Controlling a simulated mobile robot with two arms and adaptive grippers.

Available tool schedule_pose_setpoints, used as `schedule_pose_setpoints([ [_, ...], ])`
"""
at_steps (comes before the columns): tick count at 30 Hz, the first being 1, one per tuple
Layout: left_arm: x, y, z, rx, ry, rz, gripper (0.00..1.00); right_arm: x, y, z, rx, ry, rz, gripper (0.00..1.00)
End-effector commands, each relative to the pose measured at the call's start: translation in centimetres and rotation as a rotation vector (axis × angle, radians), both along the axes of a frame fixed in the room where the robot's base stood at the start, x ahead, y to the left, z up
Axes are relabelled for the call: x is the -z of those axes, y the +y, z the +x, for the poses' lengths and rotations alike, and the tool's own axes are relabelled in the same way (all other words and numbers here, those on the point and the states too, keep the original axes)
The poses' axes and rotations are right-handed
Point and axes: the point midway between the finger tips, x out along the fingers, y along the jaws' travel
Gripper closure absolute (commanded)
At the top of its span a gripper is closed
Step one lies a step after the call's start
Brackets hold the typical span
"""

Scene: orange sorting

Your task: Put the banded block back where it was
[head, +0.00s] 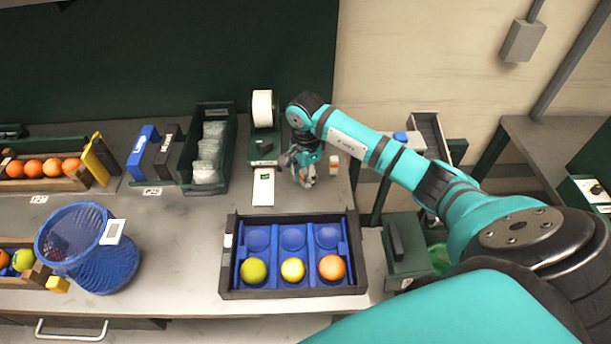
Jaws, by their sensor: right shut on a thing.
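My right gripper (307,181) reaches down over the back middle of the table, behind the black tray. It is shut on a small pale and orange piece, which I take to be the banded block (309,183). The fingers hide most of it, and I cannot tell whether it touches the table. Another small pale and orange block (334,164) stands just right of the gripper, near the table's right edge. My left gripper is not in view.
The black tray (228,270) holds a blue insert with three fruits in its front row. A label printer (262,145) and white card (263,187) are left of the gripper. Table between basket and tray is clear.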

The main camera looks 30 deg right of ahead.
Motion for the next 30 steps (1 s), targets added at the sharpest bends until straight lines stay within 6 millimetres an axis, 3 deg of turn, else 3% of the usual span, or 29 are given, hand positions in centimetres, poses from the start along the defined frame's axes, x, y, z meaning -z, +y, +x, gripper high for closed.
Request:
schedule_pose_setpoints([
  [3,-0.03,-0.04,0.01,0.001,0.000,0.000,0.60,-0.03,-0.02,0.01,0.000,0.000,0.000,1.00],
  [4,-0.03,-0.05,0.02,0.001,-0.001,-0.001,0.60,-0.03,-0.01,0.01,0.000,0.000,0.000,0.76],
  [10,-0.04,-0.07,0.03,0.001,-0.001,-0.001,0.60,-0.03,-0.01,0.00,0.001,0.000,0.000,0.50],
  [16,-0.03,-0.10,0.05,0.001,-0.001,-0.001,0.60,-0.01,-0.01,-0.01,0.000,0.000,0.000,0.48],
  [21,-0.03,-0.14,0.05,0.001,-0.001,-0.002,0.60,-0.01,-0.01,-0.01,0.000,0.000,0.000,0.31],
  [30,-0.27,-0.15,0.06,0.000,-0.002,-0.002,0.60,-0.36,-0.02,0.01,0.000,-0.001,0.000,0.31],
])
